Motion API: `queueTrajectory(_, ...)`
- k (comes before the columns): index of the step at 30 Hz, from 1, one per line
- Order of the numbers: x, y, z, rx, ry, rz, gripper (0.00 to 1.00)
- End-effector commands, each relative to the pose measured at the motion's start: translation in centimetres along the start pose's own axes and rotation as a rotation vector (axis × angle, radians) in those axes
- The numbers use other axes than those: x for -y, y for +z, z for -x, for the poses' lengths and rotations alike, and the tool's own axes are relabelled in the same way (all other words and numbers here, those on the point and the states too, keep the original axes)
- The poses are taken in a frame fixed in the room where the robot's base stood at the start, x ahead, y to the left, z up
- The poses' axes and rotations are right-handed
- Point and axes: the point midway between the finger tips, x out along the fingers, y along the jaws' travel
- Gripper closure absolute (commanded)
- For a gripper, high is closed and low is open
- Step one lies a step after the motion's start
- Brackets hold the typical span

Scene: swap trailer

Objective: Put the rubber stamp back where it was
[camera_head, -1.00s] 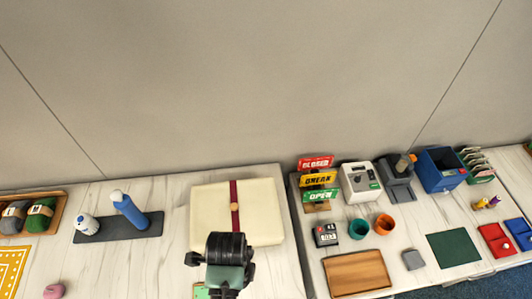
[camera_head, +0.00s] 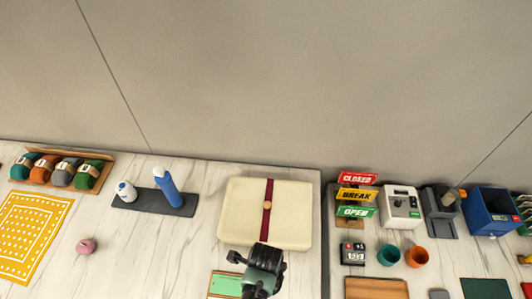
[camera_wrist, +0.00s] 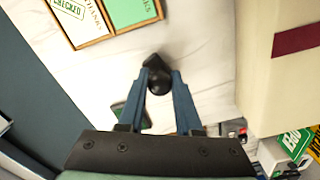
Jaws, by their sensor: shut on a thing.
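The black rubber stamp (camera_wrist: 157,66) with a round knob is between the blue fingertips of my gripper (camera_wrist: 159,80) in the wrist view. My gripper is shut on it. The pale table lies behind the stamp in this view; I cannot tell how high it is held. A small dark-edged green pad (camera_wrist: 131,116) shows beside the left finger, partly covered by it. A wooden tray (camera_wrist: 122,31) with a green card and a white card marked CHECKED lies at the top left. In the head view, my arm hides the stamp and fingertips.
A cream box (camera_head: 235,219) with a dark red band stands beside my arm. At left are a dark mat (camera_head: 130,206) with two bottles, a pink object (camera_head: 86,246) and a yellow mat (camera_head: 30,235). Stacked signs (camera_head: 356,196) stand on the right table. A gap separates the tables.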

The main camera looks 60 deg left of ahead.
Motion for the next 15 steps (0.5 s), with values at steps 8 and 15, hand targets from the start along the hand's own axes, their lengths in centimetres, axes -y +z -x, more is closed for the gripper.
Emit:
queueTrajectory(8, 0.01, -0.01, -0.20, 0.000, 0.000, 0.000, 1.00)
queueTrajectory(15, -0.01, -0.02, -0.51, 0.000, 0.000, 0.000, 0.49)
